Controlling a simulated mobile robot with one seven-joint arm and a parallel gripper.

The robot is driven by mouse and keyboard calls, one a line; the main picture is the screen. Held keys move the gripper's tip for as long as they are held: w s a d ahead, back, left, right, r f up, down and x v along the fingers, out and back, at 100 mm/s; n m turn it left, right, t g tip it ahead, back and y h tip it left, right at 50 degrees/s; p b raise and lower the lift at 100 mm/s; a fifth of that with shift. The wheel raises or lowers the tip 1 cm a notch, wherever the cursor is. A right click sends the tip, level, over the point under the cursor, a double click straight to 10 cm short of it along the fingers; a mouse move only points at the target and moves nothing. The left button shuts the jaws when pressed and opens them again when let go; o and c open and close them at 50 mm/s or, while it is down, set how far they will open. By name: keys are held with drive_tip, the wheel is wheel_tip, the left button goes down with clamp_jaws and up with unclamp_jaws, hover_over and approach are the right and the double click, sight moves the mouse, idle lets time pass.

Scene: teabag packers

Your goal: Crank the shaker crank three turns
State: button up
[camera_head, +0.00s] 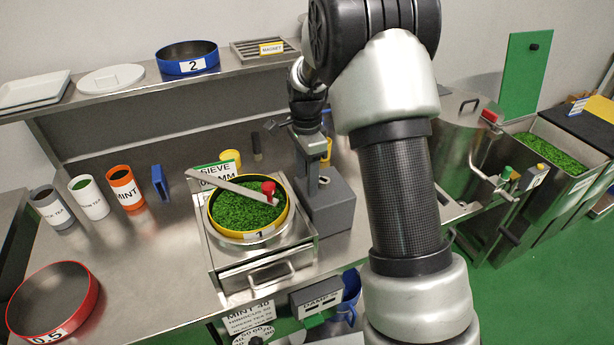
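The shaker (262,262) is a steel unit on the bench with a drawer and handle in front. A yellow-rimmed sieve (228,234) labelled 1 sits on it, filled with green leaf. A flat metal bar (222,186) with a red knob (268,188) lies across the sieve. A grey housing (328,208) with an upright post stands against the shaker's right side. My gripper (306,124) points down at the top of the post, behind the sieve. Its fingertips are too small and overlapped to tell whether they hold anything.
Grey, white and orange tea cups (124,188) and a blue block (160,182) stand at left. A red-rimmed sieve (52,302) lies front left. A shelf (130,88) with a blue sieve runs behind. My arm hides the bench at right; steel bins stand beyond.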

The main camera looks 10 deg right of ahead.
drive_tip(key=o, duration=0.8)
drive_tip(key=shift+d, duration=0.1)
drive_tip(key=shift+w+d+p, duration=0.25)
drive_tip(key=shift+w+p, duration=0.05)
drive_tip(key=shift+w, duration=0.5)
drive_tip(key=shift+w+d+p, duration=0.3)
drive_tip(key=shift+w, duration=0.45)
drive_tip(key=shift+w+d+p, duration=0.25)
drive_tip(key=shift+w+p, duration=0.05)
drive_tip(key=shift+w, duration=0.5)
drive_tip(key=shift+f, duration=0.1)
drive_tip(key=c, duration=2.1)
drive_tip(key=shift+d, duration=0.15)
